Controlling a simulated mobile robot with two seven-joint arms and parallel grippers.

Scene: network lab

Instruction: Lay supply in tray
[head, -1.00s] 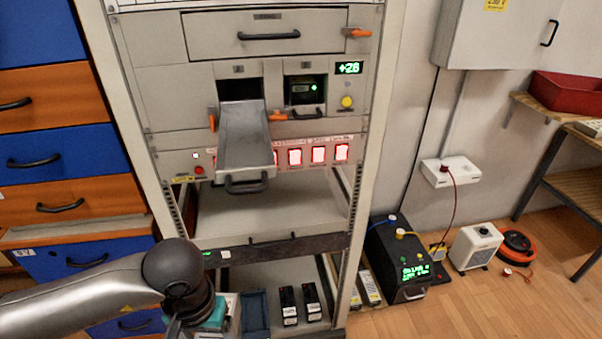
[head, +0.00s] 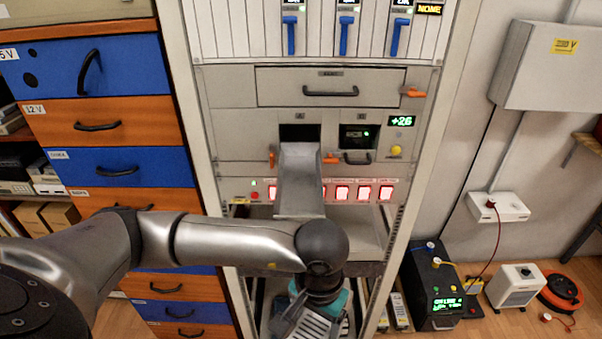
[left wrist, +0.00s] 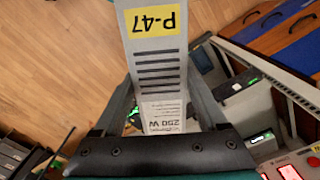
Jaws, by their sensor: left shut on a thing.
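The supply, a light grey box with dark vent slots and a yellow P-47 label, shows large in the left wrist view (left wrist: 157,65) between the two fingers. In the head view its slotted side (head: 310,323) shows at the bottom edge. My left gripper (head: 300,312) is shut on it, low in front of the rack. The metal tray (head: 300,185) sticks out of the left slot, marked A, above and behind the gripper. My right gripper is not in view.
An orange latch (head: 272,157) sits left of the tray and another (head: 331,159) right of it. The right slot holds a unit with a green light (head: 359,136). Red lit switches (head: 364,193) line the panel below. Blue and orange drawers (head: 118,167) stand left.

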